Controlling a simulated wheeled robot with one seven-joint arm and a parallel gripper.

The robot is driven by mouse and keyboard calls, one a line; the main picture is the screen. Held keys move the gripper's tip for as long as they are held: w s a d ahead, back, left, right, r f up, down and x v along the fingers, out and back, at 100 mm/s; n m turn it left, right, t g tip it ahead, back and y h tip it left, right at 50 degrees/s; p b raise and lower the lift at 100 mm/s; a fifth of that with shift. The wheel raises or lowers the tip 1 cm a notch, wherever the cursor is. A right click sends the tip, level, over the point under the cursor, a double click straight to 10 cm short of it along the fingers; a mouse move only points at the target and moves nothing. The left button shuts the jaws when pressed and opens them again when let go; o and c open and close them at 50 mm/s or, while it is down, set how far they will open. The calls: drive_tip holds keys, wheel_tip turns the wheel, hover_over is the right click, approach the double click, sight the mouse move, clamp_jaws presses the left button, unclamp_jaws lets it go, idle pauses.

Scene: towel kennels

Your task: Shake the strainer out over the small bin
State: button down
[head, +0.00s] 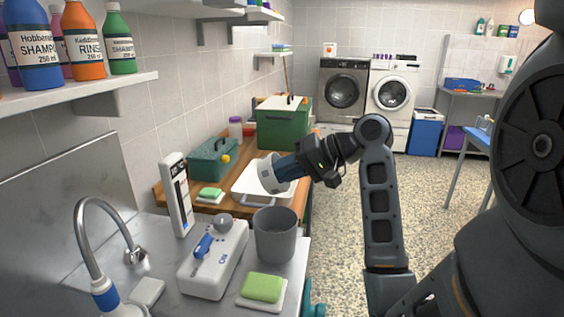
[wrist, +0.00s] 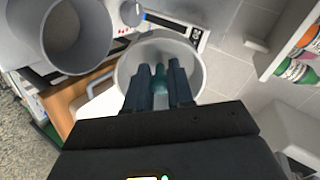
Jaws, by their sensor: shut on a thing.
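The strainer (head: 268,177) is a pale grey cup shape, held tilted in the air. My gripper (head: 287,168) is shut on it from the right. In the wrist view the strainer (wrist: 126,72) opens as a wide grey round beyond the fingers, and my gripper (wrist: 159,75) has a teal part between its fingers. The small bin (head: 276,240) is a grey open tub on the near counter. The strainer is above and beyond the bin, apart from it. The bin (wrist: 75,65) also shows at the upper left of the wrist view. I cannot see what the strainer contains.
A white tray (head: 250,198) lies on the wooden bench below the strainer. A green box (head: 282,130) and a teal toolbox (head: 208,160) stand behind. A white device (head: 207,272) and green soap (head: 262,287) flank the bin. A tap (head: 90,225) stands at left.

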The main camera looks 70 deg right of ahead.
drive_tip(key=shift+w+r+g+p, duration=0.15)
drive_tip(key=shift+r+g+p, duration=0.6)
drive_tip(key=shift+p, duration=0.55)
drive_tip(key=shift+f+g, duration=0.15)
drive_tip(key=shift+g, duration=0.3)
drive_tip(key=shift+w+r+g, duration=0.2)
drive_tip(key=shift+r+g, duration=0.25)
drive_tip(key=shift+g, duration=0.15)
drive_tip(key=shift+r+g, duration=0.1)
drive_tip(key=shift+g, duration=0.4)
drive_tip(key=shift+r, duration=0.2)
drive_tip(key=shift+g+h, duration=0.3)
drive_tip(key=shift+g, duration=0.3)
drive_tip(key=shift+w+r+g, duration=0.1)
drive_tip(key=shift+r+g, duration=0.15)
drive_tip(key=shift+g, duration=0.05)
drive_tip(key=shift+w+r+g, duration=0.15)
drive_tip(key=shift+r+g, duration=0.25)
drive_tip(key=shift+g, duration=0.55)
drive_tip(key=shift+w+r+g, duration=0.1)
drive_tip(key=shift+r+g, duration=0.3)
drive_tip(key=shift+g, duration=0.6)
drive_tip(key=shift+w+r+g, duration=0.15)
drive_tip(key=shift+r+g, duration=0.25)
drive_tip(key=shift+g, duration=0.55)
